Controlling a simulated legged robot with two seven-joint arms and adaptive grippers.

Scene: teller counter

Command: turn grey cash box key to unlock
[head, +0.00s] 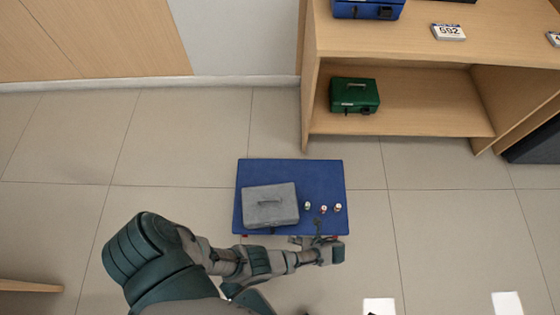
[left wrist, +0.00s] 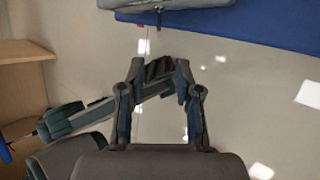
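The grey cash box (head: 270,204) sits shut on the left part of the blue mat (head: 292,169). Its front edge (left wrist: 180,4) shows at the top of the left wrist view, with a small dark piece at the lock (left wrist: 158,17). I cannot tell whether that piece is the key. My left gripper (head: 317,236) is at the mat's near edge, right of the box. In the left wrist view my left gripper (left wrist: 161,68) has its fingertips apart, with no object clearly held, short of the box front. My right gripper is not identifiable.
Several small pale-topped items (head: 323,209) stand on the mat right of the box. A green cash box (head: 354,95) is on the lower shelf and a blue one (head: 368,9) on the counter above. A number card (head: 448,32) is beside it. Floor left of the mat is clear.

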